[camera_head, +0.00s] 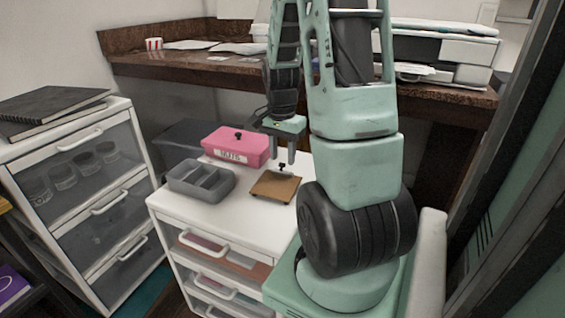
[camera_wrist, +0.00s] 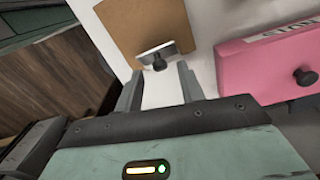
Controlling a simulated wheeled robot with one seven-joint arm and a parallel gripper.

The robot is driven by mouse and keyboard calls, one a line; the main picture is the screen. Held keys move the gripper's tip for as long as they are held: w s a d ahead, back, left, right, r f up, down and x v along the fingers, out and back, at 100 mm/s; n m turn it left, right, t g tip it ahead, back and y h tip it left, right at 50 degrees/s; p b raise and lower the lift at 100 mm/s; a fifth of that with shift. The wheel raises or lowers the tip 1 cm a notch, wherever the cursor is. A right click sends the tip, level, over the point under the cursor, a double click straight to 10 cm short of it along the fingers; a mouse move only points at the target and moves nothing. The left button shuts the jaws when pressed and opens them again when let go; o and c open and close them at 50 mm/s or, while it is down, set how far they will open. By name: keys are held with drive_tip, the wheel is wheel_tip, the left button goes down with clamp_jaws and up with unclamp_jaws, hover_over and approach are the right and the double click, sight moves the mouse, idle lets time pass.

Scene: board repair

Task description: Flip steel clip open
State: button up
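The steel clip (camera_wrist: 157,55) is a small metal plate with a dark knob, sitting at the edge of a brown clipboard (camera_wrist: 140,18) in the wrist view. In the head view the clip (camera_head: 282,168) shows small at the back edge of the brown board (camera_head: 273,188), which lies on the white drawer unit's top. My gripper (camera_wrist: 160,82) is open, its two fingers apart and pointing toward the clip. The clip lies just beyond the fingertips and nothing is between the fingers. In the head view my gripper (camera_head: 283,160) is above the clip's end of the board.
A pink lidded box (camera_head: 237,147) labelled NUTS, with a dark knob, stands behind and left of the board. A grey divided tray (camera_head: 202,181) stands left of it. The white drawer top (camera_head: 225,215) is bare in front. A brown counter (camera_head: 190,66) runs behind.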

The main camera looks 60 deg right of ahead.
drive_tip(key=shift+f, duration=0.8)
clamp_jaws()
drive_tip(key=shift+r, duration=0.15)
